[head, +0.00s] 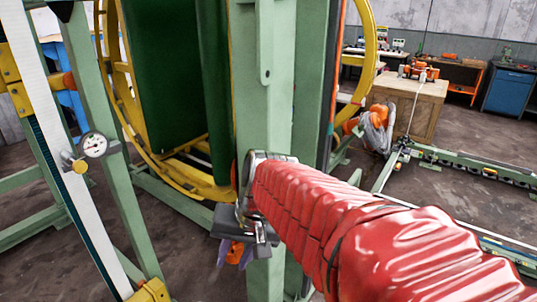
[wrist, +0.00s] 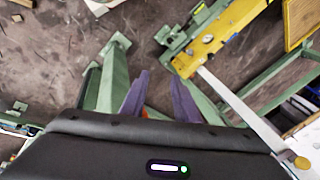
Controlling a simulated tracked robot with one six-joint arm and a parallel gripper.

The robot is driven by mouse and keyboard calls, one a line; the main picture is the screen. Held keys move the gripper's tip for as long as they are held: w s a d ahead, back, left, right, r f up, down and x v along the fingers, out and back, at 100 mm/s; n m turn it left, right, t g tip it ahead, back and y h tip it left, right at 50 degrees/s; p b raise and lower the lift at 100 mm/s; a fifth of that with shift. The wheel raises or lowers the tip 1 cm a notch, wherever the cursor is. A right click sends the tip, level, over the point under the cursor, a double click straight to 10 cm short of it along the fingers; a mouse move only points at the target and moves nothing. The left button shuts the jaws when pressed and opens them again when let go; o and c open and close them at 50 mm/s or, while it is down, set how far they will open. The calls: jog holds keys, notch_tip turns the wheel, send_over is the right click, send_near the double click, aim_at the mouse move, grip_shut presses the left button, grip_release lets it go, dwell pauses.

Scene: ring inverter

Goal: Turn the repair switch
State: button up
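I cannot make out the repair switch in either view. My gripper (head: 232,262) hangs low in front of the green upright post (head: 264,100) in the head view, at the end of my red-sleeved arm, pointing down. A small orange patch shows between its purple fingers there; I cannot tell what it is. In the wrist view my gripper (wrist: 161,76) has its two purple fingers apart, with nothing held at the tips. Green frame beams (wrist: 114,80) and the floor lie beyond them.
A round dial gauge (head: 94,145) sits on the slanted green frame at left. A yellow ring (head: 190,180) and dark green panel stand behind the post. A wooden crate (head: 420,108) and blue cabinet (head: 509,90) stand farther back. Low green rails cross the floor at right.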

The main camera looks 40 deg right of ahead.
jog(key=w+d+f+m+t+y, duration=0.1)
jog(key=w+d+f+m+y, duration=0.15)
jog(key=d+m, duration=0.4)
jog(key=w+d+f+m+t+y, duration=0.1)
jog(key=w+d+f+m+t, duration=0.2)
jog(key=d, duration=0.7)
jog(key=w+d+f+m+y, duration=0.1)
jog(key=w+d+f+m, duration=0.2)
jog(key=w+d+m, duration=0.35)
jog(key=w+d+r+m+t, duration=0.1)
jog(key=d+r+m+t, duration=0.2)
jog(key=d, duration=0.7)
jog(key=w+d+r+m+t, duration=0.1)
jog(key=d+r+m+t, duration=0.3)
jog(key=d, duration=0.7)
jog(key=m+t, duration=0.2)
jog(key=shift+w+d+m+t, duration=0.2)
jog(key=shift+w+m+t, duration=0.1)
jog(key=shift+w+t, duration=0.1)
jog(key=shift+r+h, duration=0.1)
jog(key=shift+h, duration=0.15)
jog(key=x, duration=1.3)
jog(key=shift+w+a, duration=0.25)
jog(key=shift+w, duration=0.1)
jog(key=shift+c, duration=0.3)
